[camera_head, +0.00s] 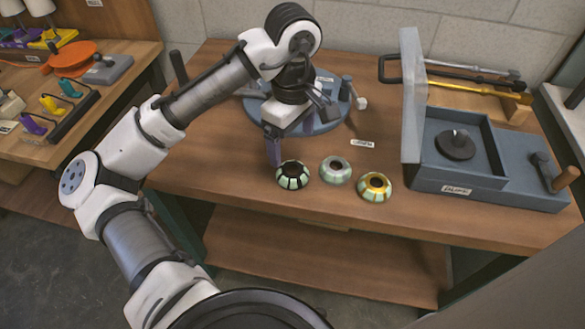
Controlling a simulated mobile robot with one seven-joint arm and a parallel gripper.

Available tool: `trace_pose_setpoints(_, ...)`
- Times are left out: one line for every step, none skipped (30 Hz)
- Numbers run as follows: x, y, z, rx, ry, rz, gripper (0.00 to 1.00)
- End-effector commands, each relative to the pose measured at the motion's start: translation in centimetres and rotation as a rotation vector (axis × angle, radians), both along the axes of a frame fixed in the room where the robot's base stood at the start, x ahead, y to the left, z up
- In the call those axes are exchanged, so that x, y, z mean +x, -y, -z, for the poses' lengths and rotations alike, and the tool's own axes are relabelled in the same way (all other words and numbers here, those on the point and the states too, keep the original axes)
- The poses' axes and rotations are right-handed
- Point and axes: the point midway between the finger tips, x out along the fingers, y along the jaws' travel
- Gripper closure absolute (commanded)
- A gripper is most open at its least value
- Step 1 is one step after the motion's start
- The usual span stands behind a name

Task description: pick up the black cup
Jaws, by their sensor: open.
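The black cup (293,175), a small round piece with black and pale green panels and a dark centre, sits on the wooden table. It is the leftmost of three similar cups in a row. My gripper (290,140) is open and points down above and just behind the black cup, apart from it. One finger shows clearly, to the upper left of the cup; the other finger is hard to make out against the fixture behind. Nothing shows between the fingers.
A silver cup (336,170) and a gold cup (374,186) stand close on the right. A round blue-grey fixture (340,118) is behind my gripper. The table front left of the cups is clear.

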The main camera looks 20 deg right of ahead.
Motion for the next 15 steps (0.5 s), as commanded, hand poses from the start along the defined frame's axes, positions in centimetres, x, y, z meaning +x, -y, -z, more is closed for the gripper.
trace_pose_setpoints(-0.1,0.0,1.0,-0.003,-0.004,0.001,0.14)
trace_pose_setpoints(-0.1,0.0,1.5,-0.002,-0.003,0.001,0.14)
trace_pose_setpoints(0.0,0.0,2.1,-0.002,-0.002,0.0,0.14)
trace_pose_setpoints(0.0,0.0,2.5,-0.003,-0.001,0.001,0.14)
trace_pose_setpoints(0.0,0.0,2.8,-0.003,-0.001,0.001,0.14)
trace_pose_setpoints(0.0,0.0,3.2,-0.004,0.0,0.001,0.14)
trace_pose_setpoints(0.0,0.0,3.4,-0.004,0.0,0.001,0.14)
trace_pose_setpoints(0.0,0.0,3.5,-0.004,0.001,0.001,0.14)
trace_pose_setpoints(0.0,0.0,3.7,-0.003,0.002,0.001,0.14)
trace_pose_setpoints(0.0,0.0,3.8,-0.003,0.002,0.001,0.14)
trace_pose_setpoints(0.0,0.0,4.1,-0.003,0.002,0.001,0.14)
trace_pose_setpoints(-0.1,0.0,4.4,-0.002,0.001,0.001,0.14)
trace_pose_setpoints(-0.1,-0.1,4.8,-0.003,0.001,0.0,0.14)
trace_pose_setpoints(-0.2,-0.1,5.3,-0.002,0.0,0.0,0.14)
trace_pose_setpoints(-0.2,-0.1,5.9,-0.002,0.0,0.0,0.14)
